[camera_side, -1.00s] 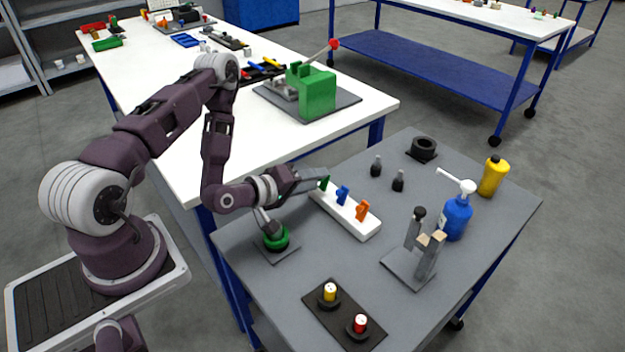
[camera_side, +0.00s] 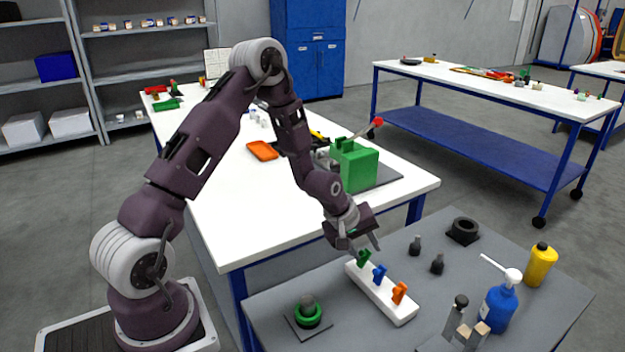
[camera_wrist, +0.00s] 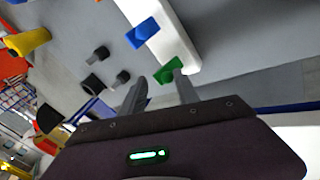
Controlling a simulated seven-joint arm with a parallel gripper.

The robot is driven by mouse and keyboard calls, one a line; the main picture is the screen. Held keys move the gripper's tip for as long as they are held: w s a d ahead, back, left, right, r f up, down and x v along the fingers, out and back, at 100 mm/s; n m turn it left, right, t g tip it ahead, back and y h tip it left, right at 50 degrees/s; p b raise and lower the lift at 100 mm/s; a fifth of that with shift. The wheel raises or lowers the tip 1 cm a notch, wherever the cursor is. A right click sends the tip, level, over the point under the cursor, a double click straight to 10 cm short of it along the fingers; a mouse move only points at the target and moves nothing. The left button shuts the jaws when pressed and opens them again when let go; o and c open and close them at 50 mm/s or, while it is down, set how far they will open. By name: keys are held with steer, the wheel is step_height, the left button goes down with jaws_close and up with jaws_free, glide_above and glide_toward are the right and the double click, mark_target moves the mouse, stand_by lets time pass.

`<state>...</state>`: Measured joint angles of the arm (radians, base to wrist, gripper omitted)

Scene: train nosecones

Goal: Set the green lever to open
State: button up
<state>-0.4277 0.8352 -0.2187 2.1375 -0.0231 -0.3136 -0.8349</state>
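The green lever (camera_side: 364,259) stands on the far end of a white block (camera_side: 380,293), which also carries a blue lever (camera_side: 380,273) and an orange lever (camera_side: 399,292). My gripper (camera_side: 366,243) is pointed down close above the green lever. In the wrist view my gripper (camera_wrist: 158,84) is open, its two fingers apart, with the green lever (camera_wrist: 168,70) just beyond the gap, nearer the right finger. I cannot tell whether a finger touches it. The blue lever (camera_wrist: 142,32) is farther up on the white block (camera_wrist: 180,42).
A green round knob (camera_side: 308,312) sits on a plate left of the block. A white table (camera_side: 232,215) lies behind.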

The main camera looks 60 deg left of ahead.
steer(key=shift+w+g, duration=0.65)
steer(key=shift+g, duration=0.35)
steer(key=g, duration=0.1)
steer(key=w+f+g, duration=0.1)
steer(key=g, duration=0.1)
steer(key=shift+w+f+g, duration=0.25)
steer(key=shift+g, duration=0.15)
steer(key=s+d+r+m+t, duration=0.1)
steer(key=s+d+r+m, duration=0.15)
steer(key=r, duration=0.75)
steer(key=s+d+r+m, duration=0.1)
steer(key=s+r, duration=0.3)
steer(key=r, duration=0.6)
steer(key=s+d+r+m+t, duration=0.1)
steer(key=s+d+r+m, duration=0.1)
steer(key=s, duration=0.6)
steer(key=s+d+r+m+t, duration=0.1)
steer(key=s+d+r+m, duration=0.1)
steer(key=s+r+m, duration=0.2)
steer(key=s+r, duration=0.3)
steer(key=shift+s+d+r+t, duration=0.2)
steer(key=shift+s+r+t, duration=0.05)
steer(key=shift+s+t, duration=0.15)
steer(key=shift+w, duration=0.15)
